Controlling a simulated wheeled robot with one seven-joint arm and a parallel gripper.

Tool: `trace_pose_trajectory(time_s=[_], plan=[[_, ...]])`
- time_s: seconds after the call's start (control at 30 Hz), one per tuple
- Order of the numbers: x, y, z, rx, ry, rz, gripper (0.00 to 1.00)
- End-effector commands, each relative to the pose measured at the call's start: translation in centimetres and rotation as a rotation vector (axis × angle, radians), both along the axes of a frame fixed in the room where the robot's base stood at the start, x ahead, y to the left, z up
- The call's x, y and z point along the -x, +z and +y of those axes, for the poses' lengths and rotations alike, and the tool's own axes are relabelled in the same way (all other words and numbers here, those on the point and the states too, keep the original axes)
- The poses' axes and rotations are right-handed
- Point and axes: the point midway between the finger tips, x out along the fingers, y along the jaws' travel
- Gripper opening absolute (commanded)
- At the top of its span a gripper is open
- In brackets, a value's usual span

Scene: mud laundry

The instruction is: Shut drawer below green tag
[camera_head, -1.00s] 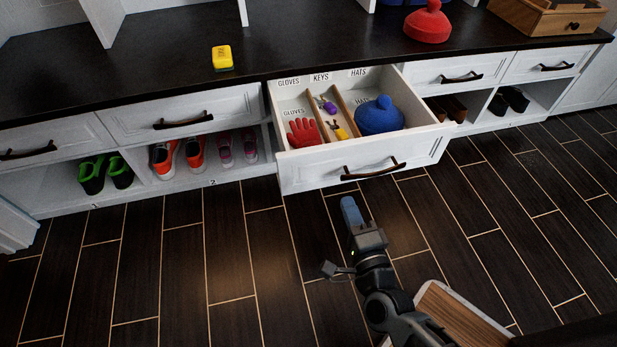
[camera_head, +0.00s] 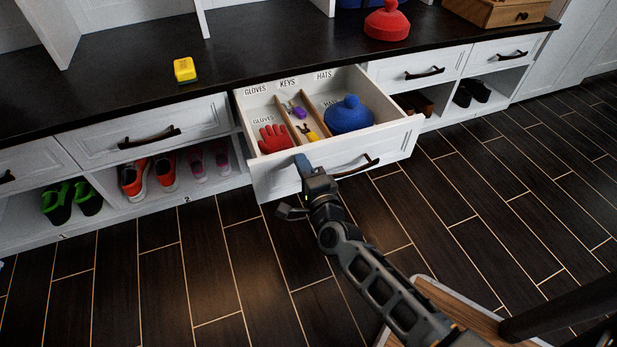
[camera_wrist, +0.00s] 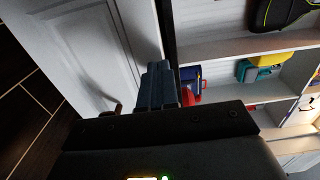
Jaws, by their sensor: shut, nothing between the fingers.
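The open white drawer (camera_head: 281,181) sticks out from under the black counter in the head view. Its dark handle (camera_head: 357,167) is on the front panel. Inside are a red glove (camera_head: 273,139), small purple and yellow key items and a blue hat (camera_head: 349,115), in labelled compartments. My gripper (camera_head: 302,163) is shut and empty, its blue fingers at the drawer front left of the handle; I cannot tell whether they touch. The wrist view shows the shut fingers (camera_wrist: 157,85) beside the white front panel (camera_wrist: 95,45). I can make out no green tag.
Shut drawers flank the open one, such as the left one (camera_head: 151,131) and the right one (camera_head: 418,71). Shoes sit in cubbies below. A yellow block (camera_head: 184,70) and a red hat (camera_head: 387,21) rest on the counter (camera_head: 130,90). The wooden floor before the drawers is clear.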

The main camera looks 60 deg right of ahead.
Motion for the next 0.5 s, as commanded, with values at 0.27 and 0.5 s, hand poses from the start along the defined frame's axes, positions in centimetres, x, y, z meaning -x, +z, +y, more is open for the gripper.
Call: trace_pose_trajectory(time_s=[0.27, 0.5], plan=[[-0.49, 0.02, -0.27, -0.001, 0.001, -0.001, 0.00], [-0.57, 0.04, -0.32, 0.000, 0.001, 0.000, 0.00]])
